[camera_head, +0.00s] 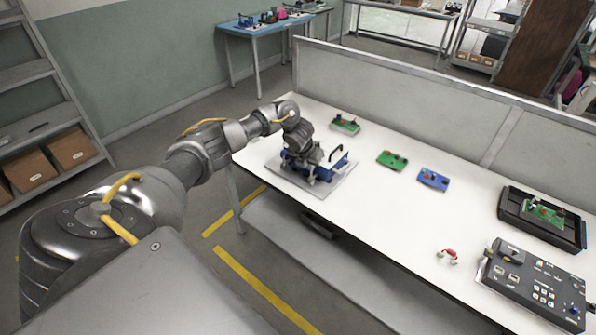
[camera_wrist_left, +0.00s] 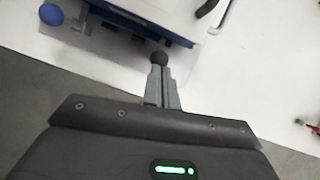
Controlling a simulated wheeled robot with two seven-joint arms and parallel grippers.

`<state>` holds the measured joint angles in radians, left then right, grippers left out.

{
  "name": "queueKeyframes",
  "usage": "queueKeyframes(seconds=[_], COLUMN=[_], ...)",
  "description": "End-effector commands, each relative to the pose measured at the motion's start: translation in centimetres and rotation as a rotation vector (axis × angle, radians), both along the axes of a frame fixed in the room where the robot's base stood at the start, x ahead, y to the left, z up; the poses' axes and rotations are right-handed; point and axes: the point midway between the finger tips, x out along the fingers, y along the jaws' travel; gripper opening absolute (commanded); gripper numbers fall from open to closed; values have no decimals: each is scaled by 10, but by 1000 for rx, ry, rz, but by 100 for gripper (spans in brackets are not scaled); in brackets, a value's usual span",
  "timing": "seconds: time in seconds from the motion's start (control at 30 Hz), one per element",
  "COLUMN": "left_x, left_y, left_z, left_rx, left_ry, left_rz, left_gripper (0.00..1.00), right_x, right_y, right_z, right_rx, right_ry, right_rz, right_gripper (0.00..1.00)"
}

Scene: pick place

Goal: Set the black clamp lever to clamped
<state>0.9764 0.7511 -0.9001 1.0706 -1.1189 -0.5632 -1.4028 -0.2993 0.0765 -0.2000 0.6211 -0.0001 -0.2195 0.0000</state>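A blue clamp fixture (camera_head: 325,172) stands on a pale base plate (camera_head: 322,192) at the left end of the white table. In the wrist view its blue body (camera_wrist_left: 140,22) is at the top, partly cut off. A black ball knob (camera_wrist_left: 158,57) shows at its front edge and appears to be the end of a lever. My left gripper (camera_wrist_left: 160,72) has its fingers close together, tips at the knob. I cannot tell whether they grip it or only touch it. In the head view my left gripper (camera_head: 306,160) is over the fixture and hides part of it. My right gripper is out of view.
Several circuit boards (camera_head: 392,160) lie along the table. A black tray (camera_head: 511,224) with a green board and a dark control panel (camera_head: 535,284) are at the right. A small red and white item (camera_head: 447,256) lies near the front edge. A grey partition (camera_head: 400,90) runs behind.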

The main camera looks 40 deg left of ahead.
Motion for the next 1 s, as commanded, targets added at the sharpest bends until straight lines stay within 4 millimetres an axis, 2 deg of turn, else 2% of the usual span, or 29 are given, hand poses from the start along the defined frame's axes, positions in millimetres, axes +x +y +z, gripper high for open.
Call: queueKeyframes(seconds=[0.37, 0.53, 0.67, 1.0], left_x=[-1, -1, -2, -5], left_y=[-1, -1, -1, -2], left_z=[-2, 8, 25, 87], left_rx=[-1, -1, -1, -1], left_ry=[2, 1, 0, -3], left_rz=[0, -1, -1, 3], left_gripper=[0, 0, 0, 0], right_x=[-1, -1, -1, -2], right_y=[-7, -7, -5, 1], right_z=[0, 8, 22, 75], right_rx=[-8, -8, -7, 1], right_ry=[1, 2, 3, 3], right_rz=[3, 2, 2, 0], right_gripper=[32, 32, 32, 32])
